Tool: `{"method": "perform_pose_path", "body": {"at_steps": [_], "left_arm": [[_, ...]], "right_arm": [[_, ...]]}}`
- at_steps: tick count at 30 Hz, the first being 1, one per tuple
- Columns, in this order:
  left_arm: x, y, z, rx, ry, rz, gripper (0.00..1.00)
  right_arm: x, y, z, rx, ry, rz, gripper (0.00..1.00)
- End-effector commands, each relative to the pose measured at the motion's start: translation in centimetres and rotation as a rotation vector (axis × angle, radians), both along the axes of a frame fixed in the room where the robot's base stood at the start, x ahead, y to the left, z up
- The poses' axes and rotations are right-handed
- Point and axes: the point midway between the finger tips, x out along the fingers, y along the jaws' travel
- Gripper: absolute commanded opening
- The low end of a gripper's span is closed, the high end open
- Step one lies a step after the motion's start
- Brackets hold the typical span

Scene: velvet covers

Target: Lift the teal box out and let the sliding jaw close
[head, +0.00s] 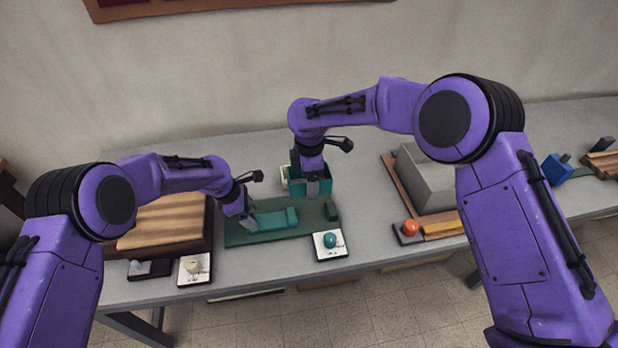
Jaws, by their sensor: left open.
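The teal box (325,179) is at the back of the dark green base plate (240,238), and its open top shows. My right gripper (318,190) is at the box with its grey fingers over the front wall; whether they grip that wall is hard to tell. On the plate lies a teal slab with a raised block (292,217) at its right end, which looks like the sliding jaw. A small dark green block (331,211) stands to the right, apart from it. My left gripper (250,223) is open at the slab's left end.
A picture card with a teal ball (330,240) lies in front of the plate. A wooden block (165,222) and a card with a pale ball (193,266) are at left. A grey block (422,178) and orange ball (410,226) are at right.

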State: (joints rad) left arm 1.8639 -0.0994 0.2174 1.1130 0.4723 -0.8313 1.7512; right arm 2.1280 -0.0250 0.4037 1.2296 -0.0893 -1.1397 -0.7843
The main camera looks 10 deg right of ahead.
Motion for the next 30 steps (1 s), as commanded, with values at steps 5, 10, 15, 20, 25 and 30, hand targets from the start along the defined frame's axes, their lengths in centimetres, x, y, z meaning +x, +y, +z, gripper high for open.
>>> {"method": "perform_pose_path", "body": {"at_steps": [5,10,15,20,25,30], "left_arm": [[0.0,0.0,0.0,0.000,0.001,0.000,0.64],[0.0,0.0,0.0,0.000,0.001,0.000,0.64],[0.0,0.0,1.4,0.000,0.001,0.000,0.64],[-0.1,0.0,3.4,0.000,0.002,0.000,0.64],[0.0,0.0,5.5,0.000,0.001,0.000,0.64],[0.0,0.0,7.5,0.000,0.001,0.000,0.64]], "right_arm": [[0.0,0.0,0.0,0.000,0.000,0.000,0.45],[0.0,0.0,0.1,0.000,0.000,0.000,0.45],[0.0,0.0,1.3,0.000,-0.001,0.000,0.45],[0.0,0.0,3.0,0.000,-0.001,0.000,0.45],[0.0,0.0,4.7,0.000,0.000,0.001,0.45],[0.0,0.0,6.4,0.000,0.000,0.001,0.45]]}}
